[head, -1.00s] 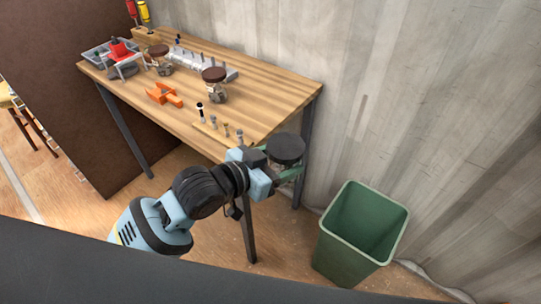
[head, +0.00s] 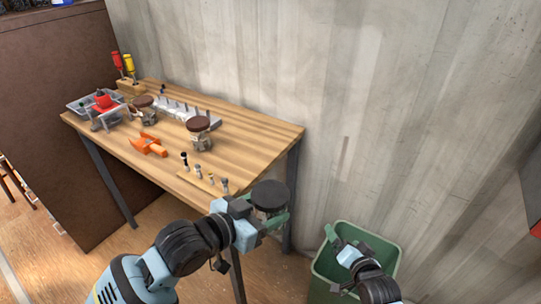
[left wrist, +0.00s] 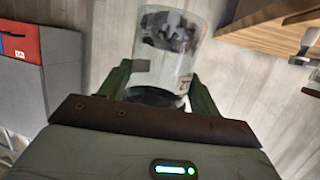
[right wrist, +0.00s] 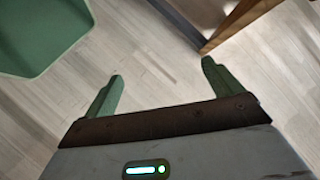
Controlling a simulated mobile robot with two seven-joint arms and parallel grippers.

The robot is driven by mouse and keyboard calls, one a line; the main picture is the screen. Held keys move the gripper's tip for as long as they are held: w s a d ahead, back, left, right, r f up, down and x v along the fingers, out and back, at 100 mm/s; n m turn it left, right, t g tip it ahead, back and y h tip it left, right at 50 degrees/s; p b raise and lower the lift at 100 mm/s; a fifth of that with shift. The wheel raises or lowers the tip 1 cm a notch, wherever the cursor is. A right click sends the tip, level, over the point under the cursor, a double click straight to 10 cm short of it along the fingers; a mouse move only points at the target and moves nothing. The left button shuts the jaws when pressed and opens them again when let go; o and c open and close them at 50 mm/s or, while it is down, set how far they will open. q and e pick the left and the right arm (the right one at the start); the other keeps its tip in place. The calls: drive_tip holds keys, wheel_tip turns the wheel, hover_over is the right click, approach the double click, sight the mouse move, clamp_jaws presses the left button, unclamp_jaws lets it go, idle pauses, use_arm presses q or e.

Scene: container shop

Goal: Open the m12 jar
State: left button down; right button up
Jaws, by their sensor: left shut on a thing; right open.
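My left gripper (head: 262,222) is shut on a clear jar with a dark round lid (head: 270,195), held in the air off the table's front right corner. The lid is on the jar. My right gripper (head: 345,242) is open and empty, to the right of the jar and over the green bin. Its two spread fingers also show in the right wrist view (right wrist: 161,82).
The wooden table (head: 255,135) carries two brown-lidded jars (head: 198,125) (head: 143,102), an orange tool (head: 149,145), a strip with several bolts (head: 200,178) and a grey tray (head: 78,105). A green bin (head: 375,240) stands on the floor. The wall is close behind.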

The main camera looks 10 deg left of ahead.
drive_tip(key=w+a+r+n+t+y, duration=0.1)
drive_tip(key=w+a+r, duration=0.25)
drive_tip(key=r, duration=0.35)
drive_tip(key=w+a+r+n+t+y, duration=0.1)
drive_tip(key=w+a+r+t+y, duration=0.1)
drive_tip(key=w+r, duration=0.35)
drive_tip(key=w+a+r+n+t+y, duration=0.1)
drive_tip(key=w+a+r, duration=0.2)
drive_tip(key=r, duration=0.5)
drive_tip(key=s+a+r+n+y, duration=0.2)
drive_tip(key=a+r+n+y, duration=0.5)
drive_tip(key=r, duration=0.5)
drive_tip(key=s+a+r+n+g+y, duration=0.95)
drive_tip(key=a+n+g, duration=0.25)
drive_tip(key=n, duration=0.4)
drive_tip(key=s+a+f+n+g+h, duration=0.3)
drive_tip(key=s+a+n+g+h, duration=0.3)
drive_tip(key=s+n+g+h, duration=0.7)
drive_tip(key=n+t+h, duration=0.6)
drive_tip(key=t+h, duration=0.1)
drive_tip(key=h, duration=0.4)
hover_over(271, 193)
wheel_tip(271, 193, down, 6)
drive_tip(key=shift+r, duration=0.2)
drive_tip(key=shift+m, duration=0.3)
drive_tip(key=shift+f, duration=4.05)
